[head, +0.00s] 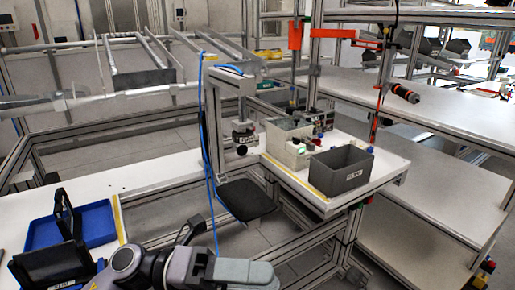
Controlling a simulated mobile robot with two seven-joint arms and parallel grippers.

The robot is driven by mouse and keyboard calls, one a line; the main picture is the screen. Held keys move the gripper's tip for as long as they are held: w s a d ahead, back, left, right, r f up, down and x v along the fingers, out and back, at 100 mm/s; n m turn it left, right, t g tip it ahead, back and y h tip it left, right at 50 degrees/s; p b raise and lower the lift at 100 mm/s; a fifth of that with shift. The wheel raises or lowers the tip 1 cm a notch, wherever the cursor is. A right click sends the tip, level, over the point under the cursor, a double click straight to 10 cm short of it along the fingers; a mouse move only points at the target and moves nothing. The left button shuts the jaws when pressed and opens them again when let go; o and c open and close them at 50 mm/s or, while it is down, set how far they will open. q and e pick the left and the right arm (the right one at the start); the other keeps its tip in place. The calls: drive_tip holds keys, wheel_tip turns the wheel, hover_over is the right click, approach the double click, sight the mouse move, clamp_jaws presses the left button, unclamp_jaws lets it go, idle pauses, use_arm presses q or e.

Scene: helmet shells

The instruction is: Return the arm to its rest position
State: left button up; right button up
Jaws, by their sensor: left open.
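My left arm reaches in along the bottom edge, and my left gripper (240,271) is at its grey end, low in the middle of the head view. It is open, and I see nothing held in it. Its lower part is cut off by the picture edge. My right gripper is not in view. No helmet shell can be made out with certainty.
A blue tray (98,222) with a black holder (50,268) lies on the white table (150,183) at left. A dark grey bin (340,172) and a pale bin (284,150) stand on the middle table. A dark flat seat-like piece (246,200) is between tables.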

use_arm(q)
drive_tip(key=w+a+f+n+t+y+p, duration=0.1)
drive_tip(key=w+a+f+n+t+y, duration=0.2)
drive_tip(key=n+t, duration=0.8)
drive_tip(key=w+a+f+n+t+y+p, duration=0.15)
drive_tip(key=w+a+n+t, duration=0.3)
drive_tip(key=n+t, duration=0.7)
drive_tip(key=s+a+f+n+g+y, duration=0.2)
drive_tip(key=a+f+n+y, duration=0.25)
drive_tip(key=f+n, duration=0.2)
drive_tip(key=s+a+f+n+g+y, duration=0.1)
drive_tip(key=s+a+f+n+y, duration=0.15)
drive_tip(key=f+n+y, duration=0.35)
drive_tip(key=s+a+f+n+g+y+p, duration=0.1)
drive_tip(key=s+a+f+n+g+y, duration=0.1)
drive_tip(key=s+a+f+n+g, duration=0.3)
drive_tip(key=s+f, duration=0.4)
drive_tip(key=f, duration=0.3)
drive_tip(key=shift+s+a+g+p, duration=0.2)
drive_tip(key=shift+s+g+p, duration=0.1)
drive_tip(key=shift+g, duration=0.05)
drive_tip(key=shift+f, duration=0.1)
drive_tip(key=shift+c, duration=0.7)
